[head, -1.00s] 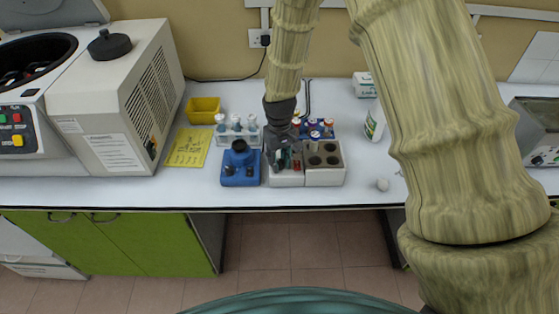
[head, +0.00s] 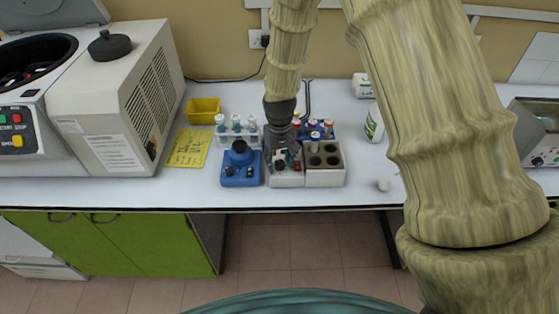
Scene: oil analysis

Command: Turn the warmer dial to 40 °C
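The warmer is a pale box with several dark round wells (head: 323,178) on its right part and a lower control section (head: 286,181) on its left part. A small red part (head: 297,167) shows on the control section. My gripper (head: 283,160) points down over that control section, at or very near its top. The dial is hidden or too small to make out, and so is its setting. The fingers are too small and dark to tell whether they are open or shut, or whether they touch anything.
A blue mixer (head: 241,177) stands close to the warmer's left. Tube racks with capped tubes (head: 236,138) stand behind. A yellow tray (head: 203,107), a yellow sheet (head: 187,148) and a large centrifuge (head: 110,100) are further left. A white bottle (head: 374,124) and small round item (head: 383,185) are right.

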